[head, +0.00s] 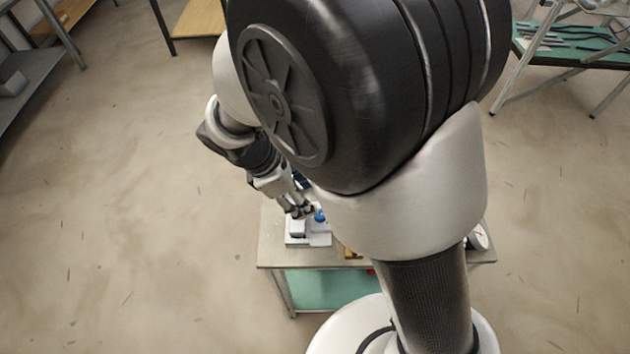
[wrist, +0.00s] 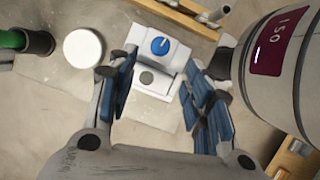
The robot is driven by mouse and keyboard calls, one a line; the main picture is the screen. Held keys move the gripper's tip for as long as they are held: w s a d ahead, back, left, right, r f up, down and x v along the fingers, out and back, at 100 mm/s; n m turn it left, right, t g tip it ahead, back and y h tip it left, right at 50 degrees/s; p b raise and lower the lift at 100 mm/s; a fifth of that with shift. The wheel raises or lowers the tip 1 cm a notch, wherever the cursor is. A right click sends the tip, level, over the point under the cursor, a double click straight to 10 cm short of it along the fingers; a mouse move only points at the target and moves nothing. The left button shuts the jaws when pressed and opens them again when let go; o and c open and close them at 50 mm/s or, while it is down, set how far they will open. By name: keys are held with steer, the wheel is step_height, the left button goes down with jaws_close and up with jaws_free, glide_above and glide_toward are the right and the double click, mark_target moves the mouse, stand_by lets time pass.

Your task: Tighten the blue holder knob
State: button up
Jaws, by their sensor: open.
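The blue knob (wrist: 160,46) sits on top of a white holder (wrist: 147,79), which also has a round grey spot on its lower face in the wrist view. In the head view the knob (head: 320,216) shows as a small blue dot on the white holder (head: 319,239) on the small table. My gripper (wrist: 155,100) is open and empty. Its blue-padded fingers stand left and right of the holder in the picture, with the knob beyond the fingertips. In the head view my gripper (head: 300,212) is close to the knob; I cannot tell whether it touches anything.
In the wrist view a white disc (wrist: 82,47) and a dark cylinder with a green end (wrist: 30,41) lie left. A large grey cylinder with a red label (wrist: 280,42) is close on the right. Wooden frame pieces (wrist: 185,14) lie at the top. The small table (head: 270,250) has a green lower shelf.

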mark_target(319, 214)
steer(key=b+x, duration=0.2)
steer(key=x, duration=0.7)
steer(key=shift+f+b, duration=0.15)
steer(key=shift+b, duration=0.25)
steer(key=shift+c, duration=0.3)
steer(key=c, duration=1)
steer(key=shift+m+g+p, duration=0.3)
steer(key=shift+m+p, duration=0.2)
steer(key=shift+p, duration=0.25)
steer(key=shift+w+m, duration=0.1)
steer(key=shift+m, duration=0.5)
steer(key=o, duration=1.1)
steer(key=shift+c, duration=0.2)
